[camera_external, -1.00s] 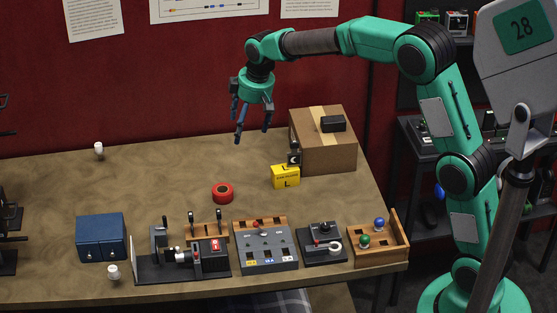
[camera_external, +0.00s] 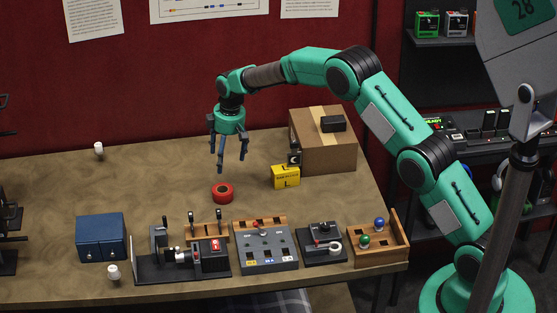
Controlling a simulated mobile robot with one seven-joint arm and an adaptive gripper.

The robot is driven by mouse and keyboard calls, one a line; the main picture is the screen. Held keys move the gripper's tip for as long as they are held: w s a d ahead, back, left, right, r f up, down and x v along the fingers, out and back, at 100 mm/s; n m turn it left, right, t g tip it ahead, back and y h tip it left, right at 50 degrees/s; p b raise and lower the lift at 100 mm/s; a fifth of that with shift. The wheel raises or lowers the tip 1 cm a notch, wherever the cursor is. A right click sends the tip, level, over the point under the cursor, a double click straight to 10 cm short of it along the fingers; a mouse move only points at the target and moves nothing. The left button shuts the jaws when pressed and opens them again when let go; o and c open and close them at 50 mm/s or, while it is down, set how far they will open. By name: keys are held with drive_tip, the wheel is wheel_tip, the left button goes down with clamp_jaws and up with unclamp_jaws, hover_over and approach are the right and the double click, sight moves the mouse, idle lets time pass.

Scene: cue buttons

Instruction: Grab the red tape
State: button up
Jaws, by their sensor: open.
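The red tape (camera_external: 222,194) is a small red roll with a dark centre. It lies flat on the wooden table, left of the yellow box. My gripper (camera_external: 228,160) points down with its fingers spread and nothing between them. It hangs above the tape in the picture, with its lowest fingertip a little short of the roll. The exact height of the gripper over the table is hard to tell.
A yellow box (camera_external: 285,177) and a cardboard box (camera_external: 336,155) stand to the right. A row of button and lever panels (camera_external: 265,247) lines the front edge, with a blue box (camera_external: 101,238) at left.

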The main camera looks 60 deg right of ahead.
drive_tip(key=shift+w+d+f, duration=0.2)
drive_tip(key=shift+w+f, duration=0.05)
drive_tip(key=shift+f, duration=0.45)
drive_tip(key=shift+f, duration=0.1)
hover_over(224, 190)
drive_tip(key=s+a, duration=0.1)
drive_tip(key=s, duration=0.1)
drive_tip(key=shift+w+a+f+p, duration=0.1)
drive_tip(key=shift+f+p, duration=0.05)
drive_tip(key=shift+f, duration=1.95)
drive_tip(key=shift+a+f+p, duration=0.1)
drive_tip(key=shift+f+p, duration=0.05)
drive_tip(key=shift+f, duration=1.95)
drive_tip(key=shift+w+a+f+p, duration=0.1)
drive_tip(key=shift+f+p, duration=0.1)
drive_tip(key=shift+f, duration=1.1)
drive_tip(key=shift+w+f+p, duration=0.1)
drive_tip(key=shift+f+p, duration=0.05)
drive_tip(key=shift+f, duration=1.1)
drive_tip(key=c, duration=1.2)
